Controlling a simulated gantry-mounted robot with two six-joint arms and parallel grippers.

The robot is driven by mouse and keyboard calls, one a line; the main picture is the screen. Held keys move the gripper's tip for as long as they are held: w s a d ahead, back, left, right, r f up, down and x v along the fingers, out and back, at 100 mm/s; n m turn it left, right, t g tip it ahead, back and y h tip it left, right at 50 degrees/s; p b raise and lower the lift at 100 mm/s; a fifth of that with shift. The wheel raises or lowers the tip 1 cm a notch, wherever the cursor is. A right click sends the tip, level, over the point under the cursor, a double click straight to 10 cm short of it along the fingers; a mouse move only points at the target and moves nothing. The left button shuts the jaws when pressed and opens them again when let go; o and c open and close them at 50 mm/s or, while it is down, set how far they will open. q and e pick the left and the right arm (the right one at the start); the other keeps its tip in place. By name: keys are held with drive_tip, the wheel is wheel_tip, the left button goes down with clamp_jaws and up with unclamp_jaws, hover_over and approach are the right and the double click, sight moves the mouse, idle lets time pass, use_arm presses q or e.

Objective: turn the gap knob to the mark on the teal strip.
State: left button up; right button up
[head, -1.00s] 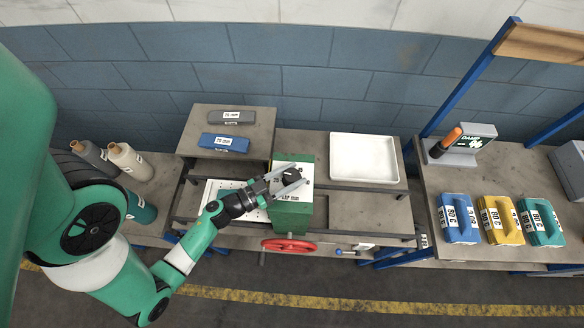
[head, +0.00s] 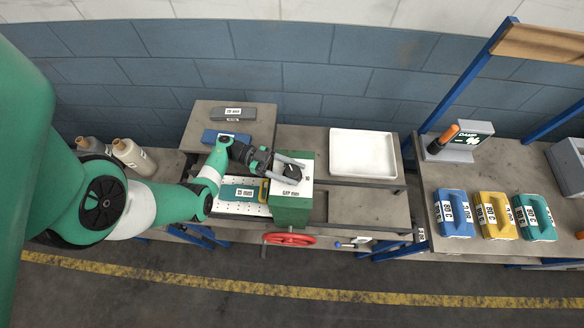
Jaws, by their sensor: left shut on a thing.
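The black gap knob (head: 293,172) sits on the white top plate of the green box (head: 293,205), above the printed word "GAP mm". My left gripper (head: 289,168) comes in from the left over the plate and is shut on the knob, with its fingers on either side. The scale marks around the knob are mostly hidden or too small to read. The teal strip (head: 228,192) lies on a white perforated plate left of the box, with a white label in mm that is hard to read. My right gripper is not in view.
A grey block (head: 230,113) and a partly covered blue block (head: 210,137) lie on the raised shelf. A white tray (head: 363,154) stands right of the box. A red handwheel (head: 290,237) is on the front. Blue, yellow and teal handled blocks (head: 497,213) stand on the right table.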

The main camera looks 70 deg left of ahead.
use_arm(q)
drive_tip(key=shift+m+g+h, duration=0.8)
drive_tip(key=shift+h, duration=0.2)
drive_tip(key=shift+m+g+h, duration=0.8)
drive_tip(key=shift+g, duration=0.5)
drive_tip(key=o, duration=1.4)
drive_tip(key=shift+c, duration=0.2)
